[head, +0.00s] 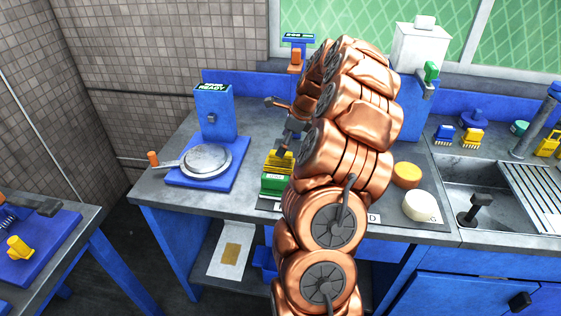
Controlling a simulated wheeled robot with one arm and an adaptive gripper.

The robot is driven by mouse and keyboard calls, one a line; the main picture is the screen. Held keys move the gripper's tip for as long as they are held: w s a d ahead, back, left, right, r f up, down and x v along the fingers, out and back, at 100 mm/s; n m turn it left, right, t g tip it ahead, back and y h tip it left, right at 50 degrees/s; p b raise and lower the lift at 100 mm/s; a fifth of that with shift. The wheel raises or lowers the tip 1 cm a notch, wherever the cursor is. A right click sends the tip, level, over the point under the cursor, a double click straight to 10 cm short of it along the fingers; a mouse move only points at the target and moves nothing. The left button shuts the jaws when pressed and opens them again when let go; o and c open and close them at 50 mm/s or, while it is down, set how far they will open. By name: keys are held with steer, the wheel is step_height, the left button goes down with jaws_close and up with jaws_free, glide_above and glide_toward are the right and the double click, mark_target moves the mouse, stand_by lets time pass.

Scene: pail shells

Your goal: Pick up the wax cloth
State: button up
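I cannot say for certain which thing is the wax cloth. A small tan square on a white sheet (218,272) lies on the low shelf under the counter. An orange round piece (406,175) and a cream rounded piece (420,206) lie on the counter left of the sink. My gripper (279,122) is partly hidden behind my copper arm, above the counter. It is above and behind a green block with a yellow top (277,175), seemingly apart from it. I see nothing held, but its fingertips are too small and covered to judge.
A blue device with a round metal plate (207,158) stands on the counter's left. The sink (480,195) is at right, with yellow and blue brushes (458,137) behind it. A separate blue table (45,250) is at lower left. My arm hides the counter's middle.

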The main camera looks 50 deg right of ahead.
mark_target(277, 158)
steer(key=shift+p+x, duration=0.3)
steer(key=shift+x, duration=0.8)
steer(key=shift+d+p+x, duration=0.2)
steer(key=shift+p+x, duration=0.35)
steer(key=shift+x, duration=0.7)
steer(key=shift+d+p+x, duration=0.2)
steer(key=shift+p+x, duration=0.3)
steer(key=shift+x, duration=0.8)
steer(key=shift+s+f, duration=0.15)
steer(key=shift+c, duration=0.2)
steer(key=c, duration=1.2)
